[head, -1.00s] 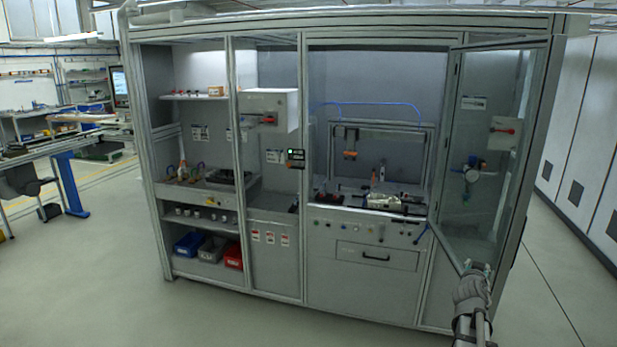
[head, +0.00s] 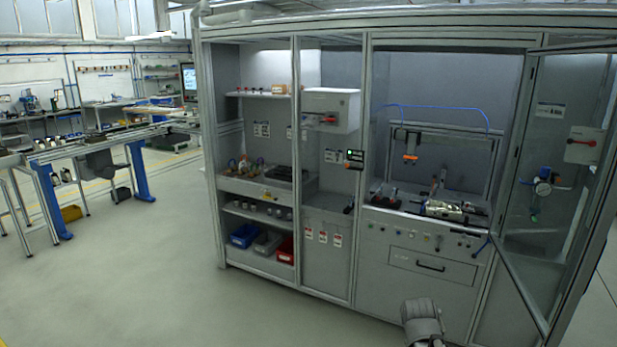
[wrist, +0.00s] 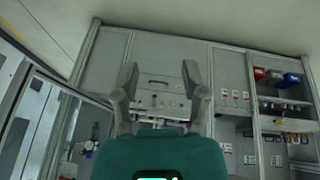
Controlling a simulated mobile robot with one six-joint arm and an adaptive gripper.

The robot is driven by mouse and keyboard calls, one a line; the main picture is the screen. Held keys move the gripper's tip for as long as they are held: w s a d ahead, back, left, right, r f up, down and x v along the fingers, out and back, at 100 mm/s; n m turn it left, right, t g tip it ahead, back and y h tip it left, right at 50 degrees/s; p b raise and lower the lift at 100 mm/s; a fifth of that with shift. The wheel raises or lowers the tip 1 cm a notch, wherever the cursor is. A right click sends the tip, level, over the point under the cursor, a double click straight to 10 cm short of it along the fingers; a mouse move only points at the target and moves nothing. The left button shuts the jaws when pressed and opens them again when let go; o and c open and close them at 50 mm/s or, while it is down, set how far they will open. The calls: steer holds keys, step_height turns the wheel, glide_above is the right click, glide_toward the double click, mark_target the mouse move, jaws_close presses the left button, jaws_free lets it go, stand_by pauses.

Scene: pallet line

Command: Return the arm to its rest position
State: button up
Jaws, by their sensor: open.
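My gripper (wrist: 160,85) shows in the wrist view with its two fingers spread apart and nothing between them. The wrist view looks at the machine cabinet upside down, with the drawer front behind the fingers. In the head view only a grey part of my arm shows at the bottom edge, right of centre, in front of the cabinet (head: 325,262). The gripper's fingers cannot be made out in the head view.
The glass door (head: 556,200) stands open at the right of the cabinet. Blue, grey and red bins, the red bin (head: 286,250) among them, sit on the low shelf. A conveyor (head: 95,143) stands at the left. The floor (head: 170,270) between is clear.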

steer(key=s+a+n+g+y, duration=0.1)
steer(key=s+a, duration=0.2)
steer(key=a, duration=0.3)
steer(key=s+a+f+n+g+y, duration=0.1)
steer(key=s+a+n+g, duration=0.1)
steer(key=s+a, duration=0.2)
steer(key=shift+s+a+f+n+g+y, duration=0.2)
steer(key=shift+a+n+g+y, duration=0.15)
steer(key=shift+a, duration=0.85)
steer(key=shift+w+a, duration=0.1)
